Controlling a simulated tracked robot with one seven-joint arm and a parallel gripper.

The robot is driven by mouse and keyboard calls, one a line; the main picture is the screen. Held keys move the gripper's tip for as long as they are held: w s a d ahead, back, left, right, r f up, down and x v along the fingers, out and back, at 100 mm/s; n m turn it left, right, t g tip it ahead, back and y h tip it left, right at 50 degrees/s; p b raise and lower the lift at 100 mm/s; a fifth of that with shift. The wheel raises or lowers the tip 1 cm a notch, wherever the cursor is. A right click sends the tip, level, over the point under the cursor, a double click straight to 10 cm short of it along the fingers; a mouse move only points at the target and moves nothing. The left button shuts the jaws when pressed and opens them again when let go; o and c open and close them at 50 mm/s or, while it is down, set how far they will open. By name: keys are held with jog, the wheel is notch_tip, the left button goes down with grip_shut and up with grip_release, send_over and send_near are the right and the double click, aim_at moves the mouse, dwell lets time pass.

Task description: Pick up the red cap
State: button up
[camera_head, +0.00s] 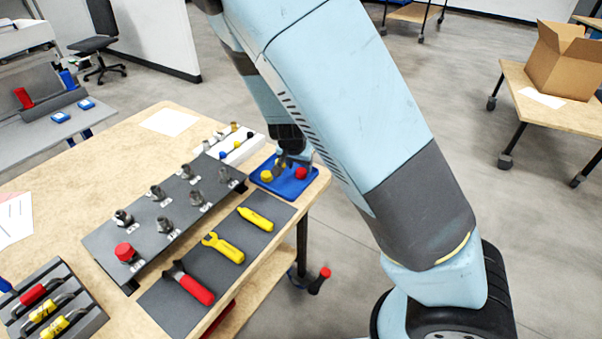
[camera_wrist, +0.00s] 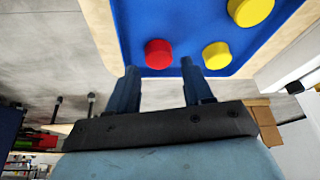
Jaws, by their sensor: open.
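The red cap (camera_wrist: 158,54) lies on the blue tray (camera_wrist: 180,20) in the wrist view. My gripper (camera_wrist: 160,68) is open, and the cap shows just beyond the gap between its two fingertips, with nothing held. In the head view the red cap (camera_head: 301,173) sits on the right part of the blue tray (camera_head: 283,188), at the table's right corner. My gripper (camera_head: 290,161) is close by it there, partly hidden by my arm. A second red cap (camera_head: 126,252) sits on a fitting at the near left end of the grey rack.
Two yellow caps (camera_wrist: 217,55) (camera_wrist: 250,10) share the blue tray. A grey rack (camera_head: 150,215) with several metal fittings stands to its left. A dark mat (camera_head: 215,262) with a yellow wrench (camera_head: 222,247) and other tools lies in front. A white holder (camera_head: 235,143) stands behind.

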aim_at(301, 173)
jog(key=shift+x, duration=1.45)
jog(key=c, duration=0.8)
jog(key=shift+d+r, duration=0.1)
